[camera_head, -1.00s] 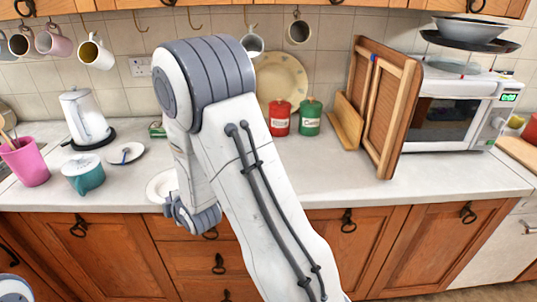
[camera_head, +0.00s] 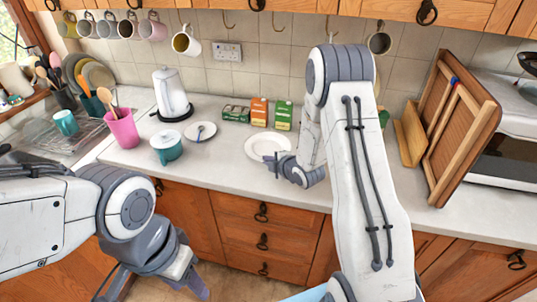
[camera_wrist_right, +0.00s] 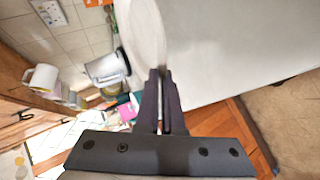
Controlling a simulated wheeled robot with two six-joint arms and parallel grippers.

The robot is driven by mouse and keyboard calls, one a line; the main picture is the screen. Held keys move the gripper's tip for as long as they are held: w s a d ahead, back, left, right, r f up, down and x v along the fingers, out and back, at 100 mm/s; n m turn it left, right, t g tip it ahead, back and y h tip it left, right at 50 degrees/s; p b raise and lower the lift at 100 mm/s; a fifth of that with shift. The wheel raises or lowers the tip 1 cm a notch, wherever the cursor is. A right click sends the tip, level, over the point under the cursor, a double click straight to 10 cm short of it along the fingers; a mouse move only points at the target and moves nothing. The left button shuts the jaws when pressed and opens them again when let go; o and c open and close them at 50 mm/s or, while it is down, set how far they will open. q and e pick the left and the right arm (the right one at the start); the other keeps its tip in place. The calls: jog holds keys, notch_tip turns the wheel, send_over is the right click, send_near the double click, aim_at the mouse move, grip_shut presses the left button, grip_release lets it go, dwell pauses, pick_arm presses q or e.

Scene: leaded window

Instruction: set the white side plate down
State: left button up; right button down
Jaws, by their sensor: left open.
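I cannot tell whether the plate's underside touches the worktop. My left gripper (camera_head: 150,287) is open and empty, low in front of the cupboards, away from the plate.
The worktop (camera_head: 225,165) is clear around the plate's left. Nearby stand the teal pot (camera_head: 167,148), a saucer with a spoon (camera_head: 200,132), a white kettle (camera_head: 171,95), and orange (camera_head: 259,112) and green (camera_head: 283,115) boxes behind. A wooden rack (camera_head: 455,130) stands right.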

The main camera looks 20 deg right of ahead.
aim_at(268, 182)
jog(key=shift+f+b, duration=1.8)
jog(key=shift+f, duration=1.5)
jog(key=shift+f+b, duration=0.55)
jog(key=shift+b, duration=0.05)
